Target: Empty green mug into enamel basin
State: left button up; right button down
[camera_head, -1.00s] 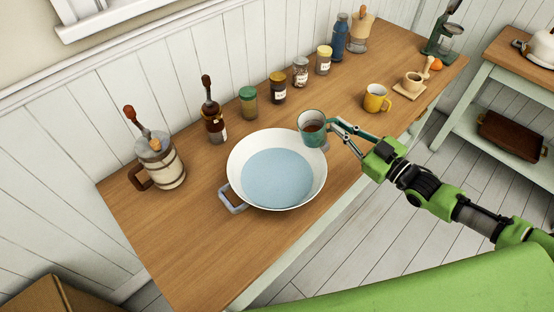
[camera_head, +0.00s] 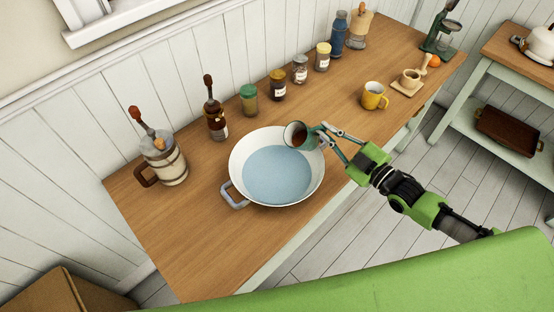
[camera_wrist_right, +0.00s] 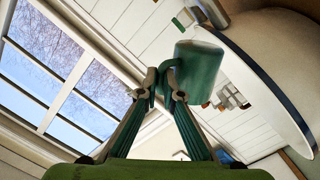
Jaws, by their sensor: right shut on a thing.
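The green mug (camera_head: 296,134) is over the back right rim of the enamel basin, tilted with its mouth toward the left. Something brown shows inside it. My right gripper (camera_head: 322,136) is shut on the mug; the right wrist view shows the fingers (camera_wrist_right: 161,88) closed at the mug's handle side, with the mug (camera_wrist_right: 196,72) beyond them. The white enamel basin (camera_head: 238,160) sits on the wooden table with a pale blue inside and a grey handle at its lower left. Its edge also shows in the right wrist view (camera_wrist_right: 262,82). My left gripper is out of view.
Several jars and bottles, including a green-lidded jar (camera_head: 249,100), line the wall behind the basin. A yellow mug (camera_head: 374,96) stands right of the basin. The front left of the table (camera_head: 185,245) is clear.

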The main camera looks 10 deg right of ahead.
aim_at(317, 128)
jog(key=shift+s+a+r+n, duration=0.1)
jog(key=shift+a+n, duration=0.15)
jog(key=shift+n, duration=0.15)
jog(key=shift+s+a+r+n+p, duration=0.1)
jog(key=shift+a+r+n+p, duration=0.05)
jog(key=shift+r+n+p, duration=0.2)
jog(key=shift+s+a+r+n+p, duration=0.1)
jog(key=shift+a+r+n+p, duration=0.1)
jog(key=shift+r+n+p, duration=0.35)
dwell(0.5)
jog(key=shift+s+a+f+n, duration=0.2)
jog(key=shift+a+f+n, duration=0.2)
jog(key=shift+n, duration=0.3)
dwell(0.3)
jog(key=shift+a+r+p, duration=0.15)
jog(key=shift+r+p, duration=0.1)
jog(key=shift+p, duration=0.3)
jog(key=shift+s+a+r+n+p, duration=0.25)
jog(key=shift+a+r+n+p, duration=0.15)
jog(key=shift+n+p, duration=0.55)
jog(key=shift+s+a+r+n+p, duration=0.3)
jog(key=shift+a+n+p, duration=0.1)
jog(key=shift+a+p, duration=0.2)
jog(key=shift+s+a+r+n+p, duration=0.15)
jog(key=shift+s+a+n+p, duration=0.2)
jog(key=shift+a+p, duration=0.25)
